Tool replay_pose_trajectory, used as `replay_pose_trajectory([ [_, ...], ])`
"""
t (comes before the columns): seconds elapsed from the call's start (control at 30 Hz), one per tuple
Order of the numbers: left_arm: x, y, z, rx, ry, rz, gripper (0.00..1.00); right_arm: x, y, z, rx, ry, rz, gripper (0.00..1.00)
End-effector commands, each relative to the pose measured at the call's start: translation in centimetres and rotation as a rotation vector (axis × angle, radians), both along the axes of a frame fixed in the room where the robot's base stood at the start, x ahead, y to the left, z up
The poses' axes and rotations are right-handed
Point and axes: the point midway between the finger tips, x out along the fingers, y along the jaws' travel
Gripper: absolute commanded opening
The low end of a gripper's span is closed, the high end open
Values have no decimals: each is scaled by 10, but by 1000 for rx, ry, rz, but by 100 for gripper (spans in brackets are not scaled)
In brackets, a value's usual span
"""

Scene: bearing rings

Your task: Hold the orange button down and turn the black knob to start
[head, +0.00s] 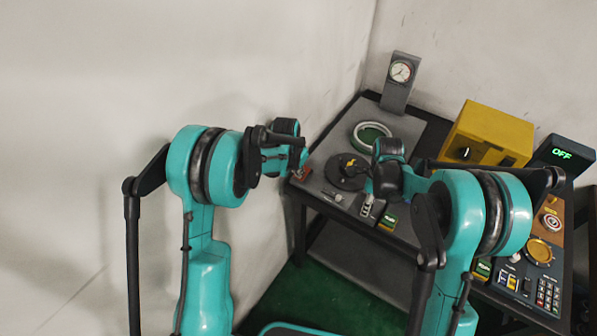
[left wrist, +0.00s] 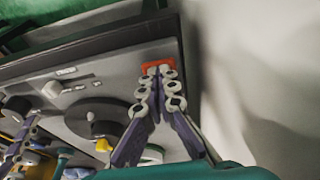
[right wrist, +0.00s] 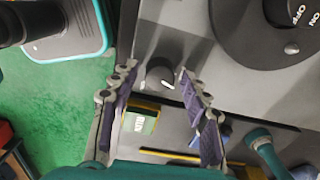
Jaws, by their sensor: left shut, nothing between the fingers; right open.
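The orange button (left wrist: 150,65) is a square patch at the corner of the grey console top; a bit of it also shows in the head view (head: 304,175). My left gripper (left wrist: 161,71) is shut and empty, its tips on or just over the button. I cannot tell how far the button is pressed. The black knob (right wrist: 160,75), with a white pointer mark, stands near the console's front edge. My right gripper (right wrist: 157,71) is open with a finger on each side of the knob. My right arm hides this knob in the head view.
A large black disc (right wrist: 235,30) marked ON and OFF lies beside the knob. A wall is close on the left.

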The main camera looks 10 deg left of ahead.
Motion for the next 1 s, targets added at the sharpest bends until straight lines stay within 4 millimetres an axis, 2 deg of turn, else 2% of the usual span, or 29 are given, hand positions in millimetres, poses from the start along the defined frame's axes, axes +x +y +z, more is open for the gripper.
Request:
replay_pose_trajectory([
  [0.5,0,0,0,0,0,0,0,0,0,0,0,0,-776,47],
  [0.6,0,0,0,0,0,0,0,0,0,0,0,0,-841,47],
  [0.8,0,0,0,0,0,0,0,0,0,0,0,0,-852,47],
  [0.83,0,0,0,0,0,0,0,0,0,0,0,0,-851,44],
  [0.93,0,0,0,0,0,0,0,0,0,0,0,0,-850,18],
  [1.0,0,0,0,0,0,0,0,0,0,0,0,0,-850,14],
])
